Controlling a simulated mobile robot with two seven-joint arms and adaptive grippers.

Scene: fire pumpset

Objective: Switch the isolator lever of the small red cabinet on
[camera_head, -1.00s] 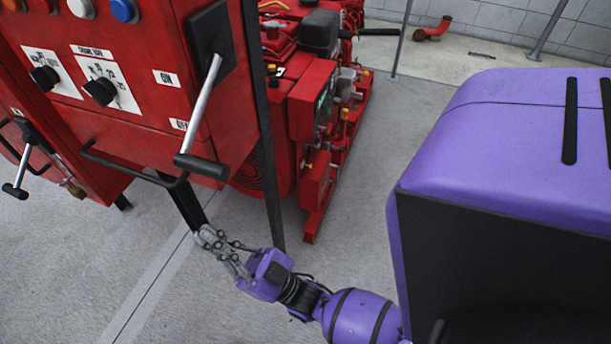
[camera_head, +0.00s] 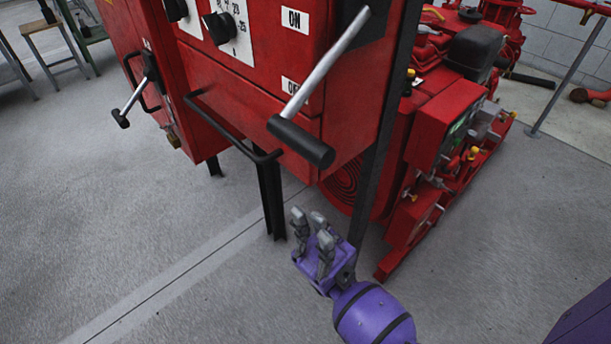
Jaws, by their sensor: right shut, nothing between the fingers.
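The near red cabinet (camera_head: 340,95) stands on dark legs at the top centre. Its isolator lever, a silver rod (camera_head: 328,60) with a black grip (camera_head: 300,141), is mounted at the cabinet's right side. It slants down and out toward me, its grip low. An ON label (camera_head: 295,19) is above; the rod partly hides a lower label (camera_head: 291,87). My purple right gripper (camera_head: 312,228) is below the grip and apart from it, grey fingers pointing up, shut and empty. My left gripper is not in view.
A black bar handle (camera_head: 225,128) juts from the cabinet front, left of the lever. Another red cabinet with a smaller lever (camera_head: 130,105) stands to the left. A red engine-pump set (camera_head: 440,130) is on the right. The grey floor in front is clear.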

